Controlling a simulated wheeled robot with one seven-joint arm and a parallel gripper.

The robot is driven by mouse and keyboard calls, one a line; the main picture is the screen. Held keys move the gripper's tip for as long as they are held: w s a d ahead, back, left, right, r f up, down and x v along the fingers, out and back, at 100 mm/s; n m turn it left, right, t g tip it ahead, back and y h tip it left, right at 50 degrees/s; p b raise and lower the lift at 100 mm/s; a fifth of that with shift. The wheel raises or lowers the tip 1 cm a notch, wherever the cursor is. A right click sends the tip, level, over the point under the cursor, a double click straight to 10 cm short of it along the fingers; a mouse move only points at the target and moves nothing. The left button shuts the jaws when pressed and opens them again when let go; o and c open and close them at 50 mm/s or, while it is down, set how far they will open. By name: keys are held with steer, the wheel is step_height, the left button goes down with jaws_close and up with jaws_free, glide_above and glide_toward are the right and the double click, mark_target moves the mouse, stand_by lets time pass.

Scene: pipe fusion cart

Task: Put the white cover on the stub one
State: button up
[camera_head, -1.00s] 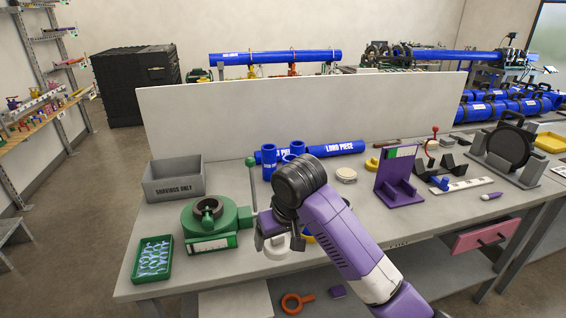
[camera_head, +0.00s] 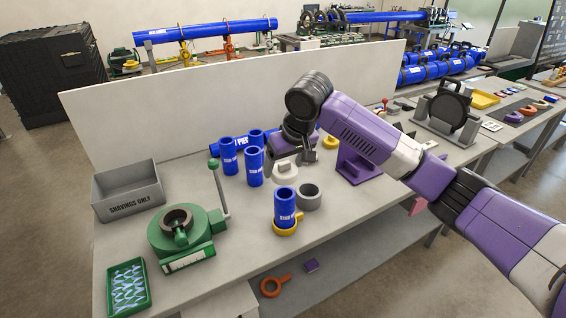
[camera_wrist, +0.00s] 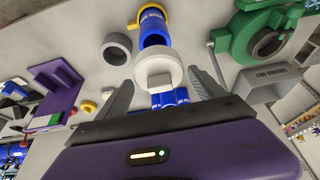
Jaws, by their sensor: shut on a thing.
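The white cover (camera_head: 285,172) is a round cap with a raised knob. My gripper (camera_head: 301,151) is shut on it; in the wrist view the cover (camera_wrist: 155,67) lies between the two fingers (camera_wrist: 163,92). A blue stub (camera_head: 285,206) stands upright in a yellow ring (camera_head: 287,228), in front of the cover in the head view. The stub's label is too small to read surely. In the wrist view the cover overlaps the lower edge of this stub (camera_wrist: 154,28). Three other blue pieces, including one blue stub (camera_head: 254,168), stand farther back.
A grey ring (camera_head: 308,197) stands right beside the yellow-ringed stub. A green device (camera_head: 180,240) with an upright lever, a grey shavings bin (camera_head: 128,190) and a green tray (camera_head: 128,287) are at the left. A purple stand (camera_head: 358,166) is at the right. The front table area is fairly clear.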

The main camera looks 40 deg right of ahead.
mark_target(290, 176)
steer(key=shift+s+f+b, duration=0.1)
steer(key=shift+f+b, duration=1.05)
steer(key=shift+f, duration=1.2)
steer(key=shift+p, duration=0.5)
steer(key=shift+f+b, duration=0.7)
steer(key=shift+f, duration=0.95)
steer(key=o, duration=1.3)
steer(key=shift+b+v, duration=0.7)
steer(key=shift+v, duration=3.2)
